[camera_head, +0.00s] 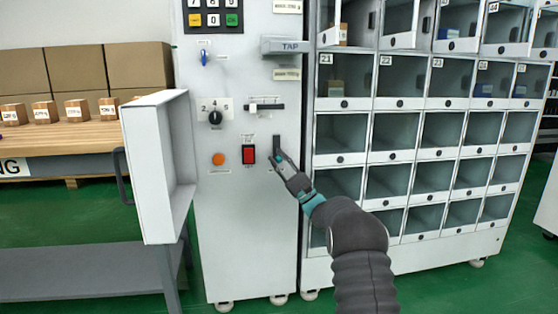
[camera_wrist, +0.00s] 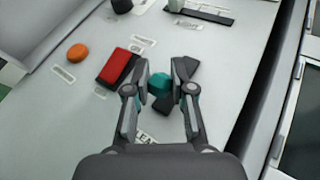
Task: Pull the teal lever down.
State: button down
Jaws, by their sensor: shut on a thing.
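The teal lever (camera_wrist: 159,84) shows in the wrist view as a teal knob between my two fingertips. Its dark mounting plate (camera_wrist: 191,72) lies behind and to the right, partly covered by a finger. My gripper (camera_wrist: 160,76) is shut on the knob, with a finger on either side. In the head view my gripper (camera_head: 279,160) reaches the front of the white machine, just below the top of the dark lever plate (camera_head: 276,142).
A red switch (camera_head: 249,155) sits just left of the lever, with an orange button (camera_head: 218,159) further left. A black dial (camera_head: 215,117) and a slider (camera_head: 264,106) are above. An open white door (camera_head: 150,170) juts out left. Glass-fronted compartments (camera_head: 340,132) stand right.

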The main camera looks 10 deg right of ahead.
jog(key=c, duration=1)
grip_release()
jog(key=shift+o, duration=0.2)
jog(key=shift+d+f, duration=0.1)
jog(key=v, duration=1.2)
